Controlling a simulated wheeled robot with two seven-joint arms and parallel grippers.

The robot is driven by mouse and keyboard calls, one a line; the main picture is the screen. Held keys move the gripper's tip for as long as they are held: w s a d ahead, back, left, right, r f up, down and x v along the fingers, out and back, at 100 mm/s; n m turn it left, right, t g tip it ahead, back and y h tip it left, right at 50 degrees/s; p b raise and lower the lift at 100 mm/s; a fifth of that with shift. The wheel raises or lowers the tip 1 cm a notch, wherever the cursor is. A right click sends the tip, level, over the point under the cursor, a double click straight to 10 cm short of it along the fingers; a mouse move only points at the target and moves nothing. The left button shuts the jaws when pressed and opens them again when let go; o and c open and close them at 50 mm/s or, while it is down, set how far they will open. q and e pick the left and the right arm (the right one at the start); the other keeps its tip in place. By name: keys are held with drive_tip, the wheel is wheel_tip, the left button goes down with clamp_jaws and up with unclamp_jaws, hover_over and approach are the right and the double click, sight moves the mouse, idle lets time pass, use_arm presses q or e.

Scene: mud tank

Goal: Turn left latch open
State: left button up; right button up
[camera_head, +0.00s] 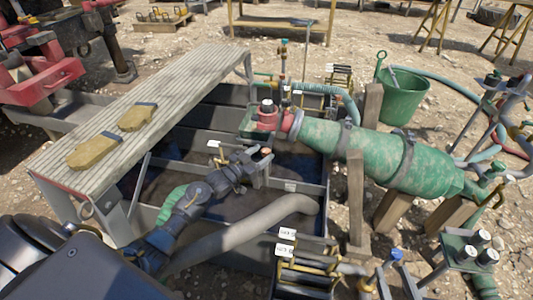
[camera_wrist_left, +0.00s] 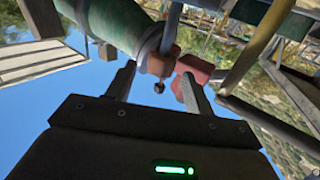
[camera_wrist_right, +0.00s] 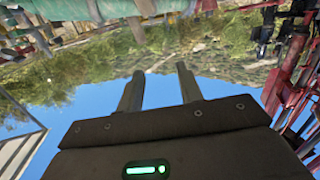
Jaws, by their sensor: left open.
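My left gripper (camera_head: 262,168) reaches over the mud tank from the lower left. Its fingers are apart with nothing between them in the left wrist view (camera_wrist_left: 158,85). Beyond the fingertips there are a red fitting (camera_wrist_left: 192,66) and a small copper-coloured part (camera_wrist_left: 157,66) at the end of a green cylinder (camera_wrist_left: 118,22). In the head view the red fitting (camera_head: 270,120) sits just beyond the gripper. I cannot tell which part is the left latch; contact is not clear. My right gripper (camera_wrist_right: 157,85) is open and empty, with sky and trees beyond it.
A ribbed walkway (camera_head: 150,110) with gloves (camera_head: 95,152) runs along the tank's left side. The large green cylinder (camera_head: 375,155) stands right on wooden posts. A grey hose (camera_head: 260,222) crosses the tank. Yellow handles with white tags (camera_head: 287,234) stand at the front. A green bucket (camera_head: 405,97) is behind.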

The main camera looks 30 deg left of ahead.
use_arm(q)
drive_tip(key=shift+x, duration=1.45)
use_arm(e)
drive_tip(key=r, duration=0.1)
drive_tip(key=a+t+y, duration=0.1)
drive_tip(key=r, duration=0.1)
drive_tip(key=shift+s+a+r+y, duration=0.15)
drive_tip(key=shift+s+r+y, duration=0.15)
drive_tip(key=shift+y, duration=0.1)
use_arm(q)
drive_tip(key=shift+c, duration=0.2)
drive_tip(key=shift+d, duration=0.1)
drive_tip(key=c, duration=0.9)
